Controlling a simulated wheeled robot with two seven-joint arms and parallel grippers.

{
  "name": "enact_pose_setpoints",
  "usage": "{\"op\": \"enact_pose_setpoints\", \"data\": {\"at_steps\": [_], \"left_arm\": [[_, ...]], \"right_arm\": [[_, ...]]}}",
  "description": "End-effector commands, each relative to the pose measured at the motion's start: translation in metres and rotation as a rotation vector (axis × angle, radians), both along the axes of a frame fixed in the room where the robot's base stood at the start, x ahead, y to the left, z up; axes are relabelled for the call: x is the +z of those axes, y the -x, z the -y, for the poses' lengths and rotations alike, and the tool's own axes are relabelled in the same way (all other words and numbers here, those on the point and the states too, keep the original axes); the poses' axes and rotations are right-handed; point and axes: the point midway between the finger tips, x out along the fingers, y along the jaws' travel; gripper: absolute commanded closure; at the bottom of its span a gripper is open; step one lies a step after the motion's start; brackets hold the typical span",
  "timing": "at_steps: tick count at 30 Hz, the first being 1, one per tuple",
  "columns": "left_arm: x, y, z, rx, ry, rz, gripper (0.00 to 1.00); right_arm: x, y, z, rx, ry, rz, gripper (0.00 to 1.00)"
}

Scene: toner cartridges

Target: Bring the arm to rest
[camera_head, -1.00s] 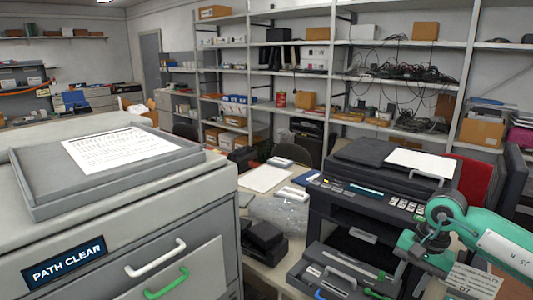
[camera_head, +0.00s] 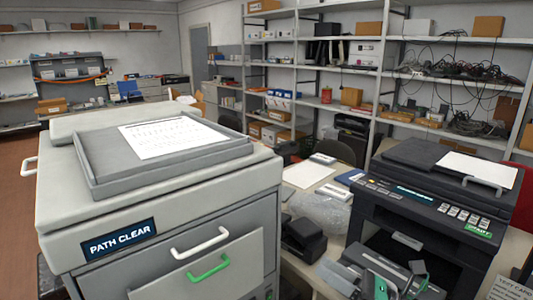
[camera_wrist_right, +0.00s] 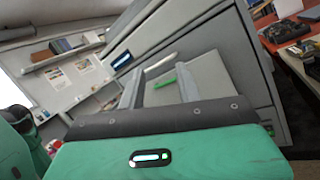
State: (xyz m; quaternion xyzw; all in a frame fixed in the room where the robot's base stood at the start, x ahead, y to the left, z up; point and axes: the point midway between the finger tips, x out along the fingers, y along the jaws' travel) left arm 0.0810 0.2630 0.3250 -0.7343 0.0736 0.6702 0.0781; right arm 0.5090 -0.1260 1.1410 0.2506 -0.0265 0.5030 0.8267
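My right gripper (camera_head: 397,276) shows at the bottom of the head view, in front of the dark printer (camera_head: 440,205). In the right wrist view its two grey fingers (camera_wrist_right: 160,82) stand apart with nothing between them, so it is open and empty. The grey cabinet drawer with a white handle and a green handle (camera_wrist_right: 162,83) shows beyond the fingers, apart from them. My left gripper is not in view.
The large grey machine (camera_head: 160,195) with a "PATH CLEAR" label stands at the left, a paper sheet (camera_head: 172,138) on its top. A small black device (camera_head: 303,238) sits between it and the printer. Shelves (camera_head: 385,75) with boxes and cables line the back.

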Motion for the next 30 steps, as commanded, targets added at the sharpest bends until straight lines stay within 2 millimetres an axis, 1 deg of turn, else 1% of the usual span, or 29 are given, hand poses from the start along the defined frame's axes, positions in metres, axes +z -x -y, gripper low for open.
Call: {"op": "enact_pose_setpoints", "data": {"at_steps": [1,4,7,8,11,14,15,17,18,20,21,24,26,27,30], "left_arm": [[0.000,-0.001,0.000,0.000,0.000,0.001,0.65],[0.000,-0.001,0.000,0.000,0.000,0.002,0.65],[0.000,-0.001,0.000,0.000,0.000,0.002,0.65],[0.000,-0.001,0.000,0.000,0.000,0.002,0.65],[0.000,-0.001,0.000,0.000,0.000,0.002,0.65],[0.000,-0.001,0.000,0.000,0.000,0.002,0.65],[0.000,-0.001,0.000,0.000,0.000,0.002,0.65],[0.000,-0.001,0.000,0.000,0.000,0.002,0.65],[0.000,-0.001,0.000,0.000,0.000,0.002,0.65],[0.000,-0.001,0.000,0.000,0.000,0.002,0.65],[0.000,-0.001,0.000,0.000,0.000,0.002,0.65],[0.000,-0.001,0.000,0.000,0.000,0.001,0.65],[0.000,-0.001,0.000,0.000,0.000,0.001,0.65],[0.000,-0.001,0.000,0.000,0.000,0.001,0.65],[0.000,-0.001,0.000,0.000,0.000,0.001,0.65]], "right_arm": [[-0.001,-0.003,0.005,-0.049,-0.125,-0.102,0.65],[-0.008,-0.013,0.024,-0.154,-0.366,-0.308,0.65],[-0.027,-0.019,0.047,-0.264,-0.603,-0.520,0.65],[-0.036,-0.020,0.054,-0.298,-0.674,-0.586,0.65],[-0.070,-0.016,0.077,-0.418,-0.904,-0.802,0.65],[-0.113,-0.004,0.098,-0.547,-1.128,-1.015,0.65],[-0.131,0.005,0.104,-0.604,-1.214,-1.098,0.65],[-0.160,0.021,0.112,-0.693,-1.343,-1.222,0.65],[-0.179,0.034,0.117,-0.757,-1.425,-1.304,0.65],[-0.206,0.056,0.121,-0.854,-1.544,-1.418,0.65],[-0.222,0.072,0.122,-0.918,-1.613,-1.486,0.65],[-0.254,0.110,0.122,-1.071,-1.756,-1.629,0.65],[-0.268,0.131,0.120,-1.152,-1.824,-1.696,0.65],[-0.276,0.145,0.119,-1.205,-1.863,-1.736,0.65],[-0.291,0.177,0.114,-1.332,-1.949,-1.822,0.65]]}}
